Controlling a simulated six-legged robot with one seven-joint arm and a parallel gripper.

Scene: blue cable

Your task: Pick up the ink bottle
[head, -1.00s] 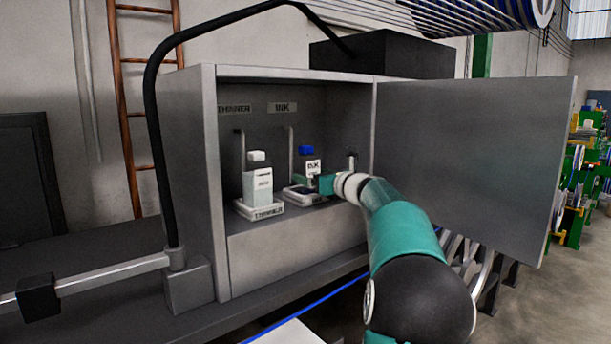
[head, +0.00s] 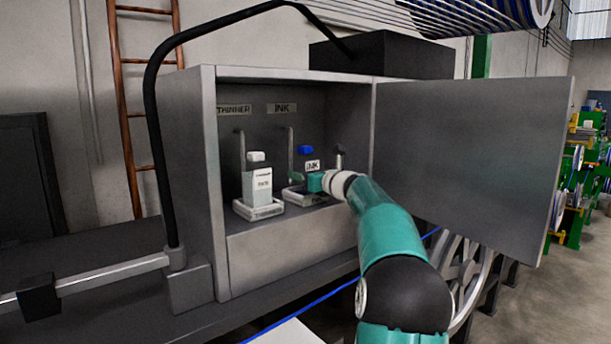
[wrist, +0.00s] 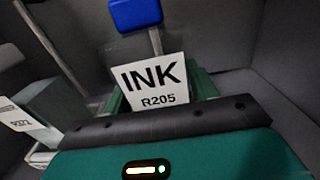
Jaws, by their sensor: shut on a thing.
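The ink bottle (head: 312,164) has a blue cap (head: 305,150) and a white INK label, and is in the right part of the open grey cabinet, at its pale tray (head: 314,199). In the wrist view the ink bottle's label (wrist: 155,84) reads INK R205, and its blue cap tilts at the top. My gripper (head: 306,181) reaches in from the right and is shut on the ink bottle, with green fingers on both sides of the label. The fingers and my wrist hide the lower bottle, so I cannot tell whether it clears the tray.
A white thinner bottle (head: 257,183) stands in its own tray (head: 258,211) to the left. Thin upright posts stand behind the bottles. The cabinet's left wall (head: 209,180) and open door (head: 465,165) flank the opening. A blue cable (head: 310,305) runs below.

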